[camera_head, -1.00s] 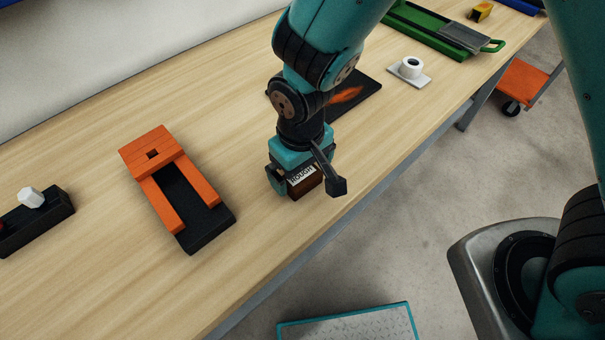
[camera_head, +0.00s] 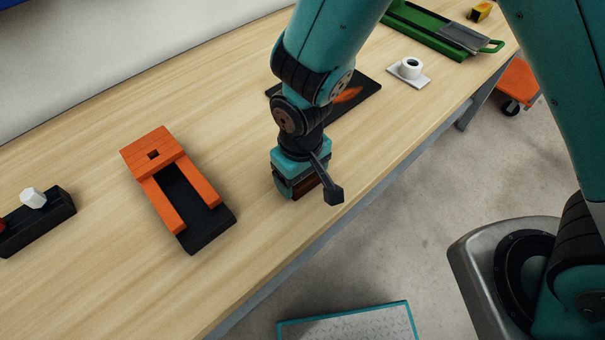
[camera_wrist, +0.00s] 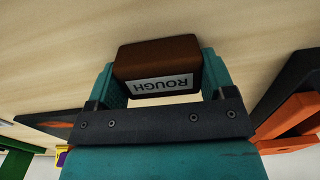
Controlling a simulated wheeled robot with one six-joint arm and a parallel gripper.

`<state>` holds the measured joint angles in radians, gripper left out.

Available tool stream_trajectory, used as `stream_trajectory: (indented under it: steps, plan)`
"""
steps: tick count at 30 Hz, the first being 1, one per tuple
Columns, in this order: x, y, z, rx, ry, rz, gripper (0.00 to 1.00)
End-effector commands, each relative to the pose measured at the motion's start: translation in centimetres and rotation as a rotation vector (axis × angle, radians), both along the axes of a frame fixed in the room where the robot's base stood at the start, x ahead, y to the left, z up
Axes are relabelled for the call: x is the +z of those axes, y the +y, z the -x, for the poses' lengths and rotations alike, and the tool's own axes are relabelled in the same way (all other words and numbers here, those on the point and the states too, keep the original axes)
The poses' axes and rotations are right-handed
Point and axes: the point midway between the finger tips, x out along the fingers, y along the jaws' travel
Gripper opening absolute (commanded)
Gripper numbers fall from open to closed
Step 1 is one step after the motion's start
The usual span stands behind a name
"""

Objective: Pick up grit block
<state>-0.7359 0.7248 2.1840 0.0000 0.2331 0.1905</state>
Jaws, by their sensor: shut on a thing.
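The grit block is a dark brown block with a white label reading "ROUGH". In the wrist view the grit block (camera_wrist: 158,58) sits between the two teal fingers of my gripper (camera_wrist: 165,75), which is shut on it. In the head view my gripper (camera_head: 298,184) is low over the front part of the workbench. Only a small brown part of the grit block (camera_head: 309,188) shows there, the rest hidden by my gripper. I cannot tell whether the block touches the bench top.
An orange and black fixture (camera_head: 180,188) lies left of my gripper on the bench (camera_head: 110,270). A black holder with a white knob (camera_head: 33,197) is further left. A black mat (camera_head: 362,98), a white ring on a plate (camera_head: 410,70) and a green tray (camera_head: 425,30) lie behind to the right.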

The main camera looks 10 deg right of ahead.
Motion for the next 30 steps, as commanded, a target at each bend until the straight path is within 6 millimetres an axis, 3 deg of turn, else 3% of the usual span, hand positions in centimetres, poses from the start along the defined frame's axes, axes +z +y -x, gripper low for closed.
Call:
stream_trajectory:
  steps: [8, 21, 30]
  plan:
    - [3.1, 0.1, -0.1, 0.000, -0.005, -0.004, 0.50]
    - [15.8, 0.1, -0.1, 0.000, -0.006, -0.006, 0.50]
    - [19.6, 0.0, 0.0, 0.000, -0.002, -0.001, 0.50]
